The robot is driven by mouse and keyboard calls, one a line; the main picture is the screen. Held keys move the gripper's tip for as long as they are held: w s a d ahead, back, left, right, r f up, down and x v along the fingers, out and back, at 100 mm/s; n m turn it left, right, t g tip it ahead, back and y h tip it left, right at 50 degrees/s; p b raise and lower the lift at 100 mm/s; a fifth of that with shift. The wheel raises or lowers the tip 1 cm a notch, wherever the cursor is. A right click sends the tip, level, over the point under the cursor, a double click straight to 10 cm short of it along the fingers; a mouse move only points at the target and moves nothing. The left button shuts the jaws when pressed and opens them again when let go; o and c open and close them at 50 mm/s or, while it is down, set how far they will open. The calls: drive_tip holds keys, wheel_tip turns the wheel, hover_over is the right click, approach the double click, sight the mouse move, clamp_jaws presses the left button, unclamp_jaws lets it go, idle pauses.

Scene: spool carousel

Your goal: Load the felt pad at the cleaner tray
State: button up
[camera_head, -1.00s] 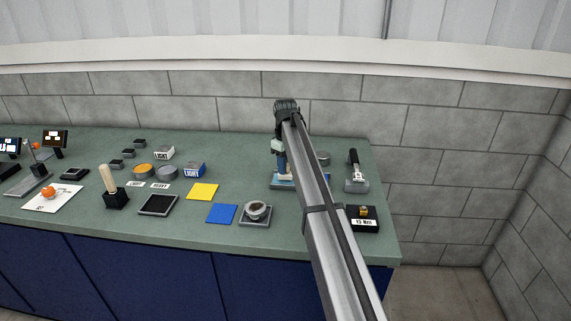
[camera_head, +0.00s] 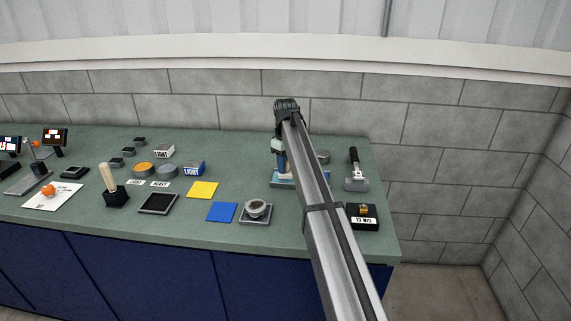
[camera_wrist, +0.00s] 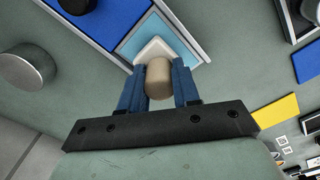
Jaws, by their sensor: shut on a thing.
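My gripper (camera_wrist: 160,85) is shut on the tan, rounded handle (camera_wrist: 158,75) of the felt pad (camera_wrist: 155,48), a white square block under the handle. The pad is over the light-blue section of the cleaner tray (camera_wrist: 135,42); I cannot tell whether it touches the surface. The tray has a grey rim and a dark-blue section beside the light-blue one. In the head view my gripper (camera_head: 280,160) points down over the tray (camera_head: 284,184) at the right part of the bench. My forearm hides part of the tray there, and the pad is not clear in that view.
A grey cylinder (camera_head: 322,157) stands behind the tray. A scraper (camera_head: 356,172) and a black labelled box (camera_head: 363,217) lie to the right. A round metal dish on a square base (camera_head: 256,210), a blue mat (camera_head: 222,212) and a yellow mat (camera_head: 202,190) lie to the left.

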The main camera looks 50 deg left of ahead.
drive_tip(key=shift+f, duration=0.4)
idle(1.2)
drive_tip(key=shift+r, duration=0.1)
drive_tip(key=shift+r, duration=3.45)
drive_tip(key=shift+w+d, duration=0.25)
drive_tip(key=w+d+m, duration=0.3)
drive_tip(key=w+d, duration=0.5)
drive_tip(key=d, duration=0.3)
drive_tip(key=w+d+m, duration=0.3)
drive_tip(key=w+d, duration=0.4)
drive_tip(key=d, duration=0.4)
drive_tip(key=w+d+f+m, duration=0.2)
drive_tip(key=w+d+f, duration=0.1)
drive_tip(key=d, duration=0.7)
drive_tip(key=w+d+f+m, duration=0.2)
drive_tip(key=w+d, duration=0.2)
drive_tip(key=d, duration=0.7)
drive_tip(key=s+d+f+m, duration=0.3)
drive_tip(key=d, duration=1.2)
drive_tip(key=s+d+f+m, duration=0.3)
drive_tip(key=d, duration=1.2)
drive_tip(key=s+d+f+m, duration=0.2)
drive_tip(key=d+f+m, duration=0.2)
drive_tip(key=d, duration=1.1)
drive_tip(key=shift+s, duration=0.4)
